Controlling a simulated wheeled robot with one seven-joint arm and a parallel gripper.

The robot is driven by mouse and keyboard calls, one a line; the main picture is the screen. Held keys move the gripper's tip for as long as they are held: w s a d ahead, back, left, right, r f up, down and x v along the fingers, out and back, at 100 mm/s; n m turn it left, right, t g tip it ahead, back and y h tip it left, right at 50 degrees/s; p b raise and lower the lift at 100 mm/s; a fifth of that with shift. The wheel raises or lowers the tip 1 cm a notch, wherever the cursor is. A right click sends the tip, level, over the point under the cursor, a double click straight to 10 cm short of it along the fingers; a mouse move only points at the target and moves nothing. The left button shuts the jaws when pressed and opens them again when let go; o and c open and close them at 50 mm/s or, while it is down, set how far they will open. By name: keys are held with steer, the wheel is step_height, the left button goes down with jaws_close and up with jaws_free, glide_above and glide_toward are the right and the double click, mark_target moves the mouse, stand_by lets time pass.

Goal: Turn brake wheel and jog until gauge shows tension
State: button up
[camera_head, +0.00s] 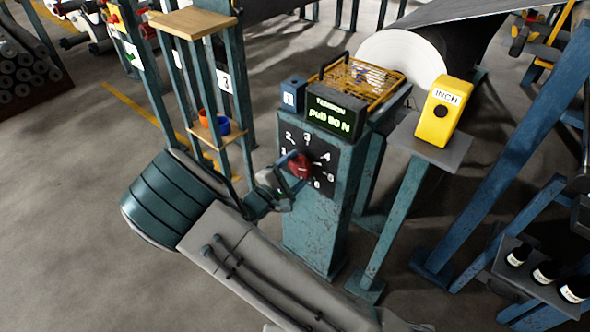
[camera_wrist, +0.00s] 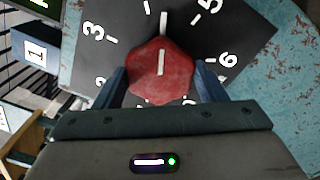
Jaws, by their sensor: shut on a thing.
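The red brake wheel (camera_head: 299,166) is a faceted knob on a black dial plate (camera_head: 318,153) numbered around it, on the teal post. My gripper (camera_head: 290,172) is shut on the wheel, a finger at each side in the wrist view. The yellow INCH box (camera_head: 443,111) with a dark button stands right of the post.
A yellow wire basket (camera_head: 364,80) sits behind the gauge. A small blue box marked 1 (camera_head: 291,93) is left of it. A shelf rack (camera_head: 206,85) holding orange and blue cups stands left. A large white-ended grey roll (camera_head: 405,58) is behind. Dark bottles (camera_head: 545,271) stand lower right.

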steer(key=o, duration=1)
steer(key=p+v, duration=0.2)
steer(key=v, duration=1.1)
steer(key=shift+s+a, duration=0.25)
steer(key=shift+d+r, duration=0.1)
